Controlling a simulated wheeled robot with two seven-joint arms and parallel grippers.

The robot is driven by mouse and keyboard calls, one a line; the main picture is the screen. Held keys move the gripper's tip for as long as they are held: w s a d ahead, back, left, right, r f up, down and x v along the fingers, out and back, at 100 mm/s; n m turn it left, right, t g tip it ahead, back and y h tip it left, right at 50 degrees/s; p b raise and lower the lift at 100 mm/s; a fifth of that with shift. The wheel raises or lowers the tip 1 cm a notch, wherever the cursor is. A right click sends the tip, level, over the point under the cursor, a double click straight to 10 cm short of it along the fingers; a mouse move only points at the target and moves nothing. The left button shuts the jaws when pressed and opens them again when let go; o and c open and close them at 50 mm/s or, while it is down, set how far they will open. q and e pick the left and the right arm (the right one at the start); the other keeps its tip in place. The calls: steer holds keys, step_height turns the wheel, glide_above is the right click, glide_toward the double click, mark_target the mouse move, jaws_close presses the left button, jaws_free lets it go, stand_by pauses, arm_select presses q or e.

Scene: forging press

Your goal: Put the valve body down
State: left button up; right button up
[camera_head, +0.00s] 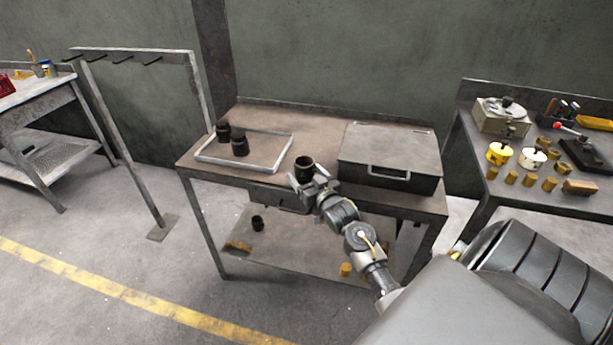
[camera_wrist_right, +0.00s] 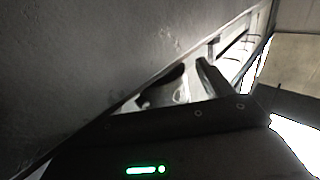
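A dark, cup-like valve body (camera_head: 304,167) is at the fingertips of my right gripper (camera_head: 308,182), near the front edge of the workbench (camera_head: 262,119). The fingers are on either side of it and appear shut on it. It looks upright, with its open top showing. I cannot tell whether its base touches the bench. In the right wrist view a dark shape (camera_wrist_right: 163,86) shows beside a grey finger, too dim to make out fully. Two similar dark parts, one (camera_head: 239,143) nearer and one (camera_head: 223,131) farther, stand at the left of a pale rectangular frame (camera_head: 283,148). My left gripper is not in view.
A grey lidded case (camera_head: 390,150) with a handle stands right of the valve body. The frame's right part is clear. A lower shelf (camera_head: 290,244) holds small parts. A side table (camera_head: 545,200) at right carries brass pieces and tools. A metal rack (camera_head: 120,140) stands left.

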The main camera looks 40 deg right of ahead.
steer(key=shift+s+r, duration=0.1)
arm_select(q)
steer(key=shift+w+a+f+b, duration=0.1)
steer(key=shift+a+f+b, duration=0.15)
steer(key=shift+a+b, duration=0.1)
arm_select(e)
steer(key=v, duration=1.1)
steer(key=shift+s, duration=0.35)
